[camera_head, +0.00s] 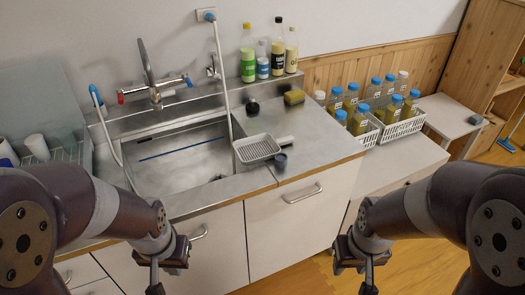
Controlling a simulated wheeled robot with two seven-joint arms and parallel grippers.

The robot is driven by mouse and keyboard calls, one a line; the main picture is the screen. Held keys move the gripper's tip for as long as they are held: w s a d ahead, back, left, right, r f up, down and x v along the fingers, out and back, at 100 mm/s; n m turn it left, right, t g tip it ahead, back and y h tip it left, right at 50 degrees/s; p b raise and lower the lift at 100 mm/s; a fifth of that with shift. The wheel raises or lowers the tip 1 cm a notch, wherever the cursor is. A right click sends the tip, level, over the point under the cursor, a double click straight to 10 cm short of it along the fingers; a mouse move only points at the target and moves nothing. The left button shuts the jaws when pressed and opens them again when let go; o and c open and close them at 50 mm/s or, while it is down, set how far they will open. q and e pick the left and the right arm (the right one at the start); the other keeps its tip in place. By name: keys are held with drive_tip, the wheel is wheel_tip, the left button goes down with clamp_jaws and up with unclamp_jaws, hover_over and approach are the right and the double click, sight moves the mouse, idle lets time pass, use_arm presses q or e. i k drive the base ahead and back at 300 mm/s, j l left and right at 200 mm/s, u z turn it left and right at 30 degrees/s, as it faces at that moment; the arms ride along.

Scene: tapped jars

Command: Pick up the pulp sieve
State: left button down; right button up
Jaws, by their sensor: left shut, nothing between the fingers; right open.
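The pulp sieve (256,149) looks like a light grey, shallow rectangular mesh tray with a short handle at its right. It rests at the right edge of the sink, partly over the basin. My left gripper (156,288) is shut and empty, low in front of the counter, to the left of the sieve. My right gripper (368,288) is open and empty, low in front of the cabinets, to the right of the sieve. Both grippers are well apart from the sieve, and their fingertips are near the bottom edge of the view.
A small dark cup (281,161) stands close to the sieve's handle. A hose (222,75) hangs down behind the sieve. A sponge (294,97) and a dark round item (252,107) lie behind it. White baskets (403,124) of blue-capped bottles stand at the right.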

sight(252, 150)
drive_tip(key=i+l, duration=0.3)
drive_tip(key=i+l+u, duration=0.15)
drive_tip(key=i+l, duration=0.45)
drive_tip(key=l, duration=0.2)
drive_tip(key=i+l+u, duration=0.1)
drive_tip(key=i+l, duration=0.15)
drive_tip(key=l, duration=0.15)
drive_tip(key=i+l+u, duration=0.1)
drive_tip(key=i+l, duration=0.2)
drive_tip(key=l, duration=0.1)
